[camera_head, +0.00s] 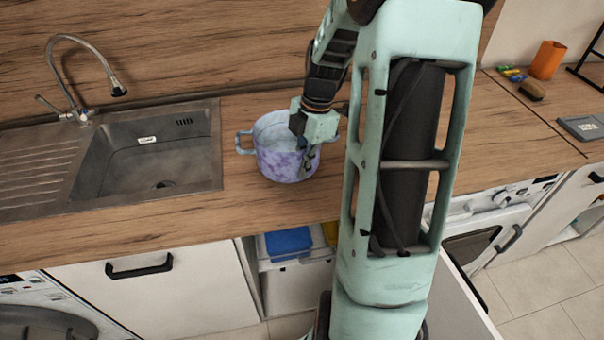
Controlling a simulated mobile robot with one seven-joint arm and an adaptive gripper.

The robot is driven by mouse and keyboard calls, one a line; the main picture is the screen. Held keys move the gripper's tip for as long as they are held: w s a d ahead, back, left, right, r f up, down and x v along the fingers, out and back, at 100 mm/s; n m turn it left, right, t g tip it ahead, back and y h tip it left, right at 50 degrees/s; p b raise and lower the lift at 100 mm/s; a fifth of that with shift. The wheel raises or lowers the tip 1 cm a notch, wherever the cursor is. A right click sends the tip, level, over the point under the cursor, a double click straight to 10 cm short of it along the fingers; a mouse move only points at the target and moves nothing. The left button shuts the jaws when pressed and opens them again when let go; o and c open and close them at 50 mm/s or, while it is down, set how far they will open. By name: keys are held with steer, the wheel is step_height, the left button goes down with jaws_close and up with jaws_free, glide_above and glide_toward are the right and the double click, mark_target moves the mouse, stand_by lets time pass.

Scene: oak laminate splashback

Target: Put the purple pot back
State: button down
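The purple pot (275,162) stands upright on the wooden counter, just right of the sink. It is mottled purple and pale, with a light inside and a handle (243,143) on its left. My gripper (308,165) is at the pot's right side, reaching down over the rim. Its fingertips are small and partly hidden against the pot wall, so I cannot tell whether they are closed on it.
A steel sink (92,185) with a curved faucet (85,70) is at left. Bare counter (235,215) lies in front of the pot. A blue box (288,242) shows below.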

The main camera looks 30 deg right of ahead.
steer(key=shift+w+d+f, duration=0.1)
steer(key=shift+d, duration=0.1)
steer(key=shift+f, duration=1.65)
steer(key=shift+f, duration=0.1)
steer(key=c, duration=2.2)
jaws_free()
steer(key=shift+o, duration=0.2)
step_height(320, 180, up, 12)
steer(key=d, duration=0.2)
steer(key=shift+s, duration=0.25)
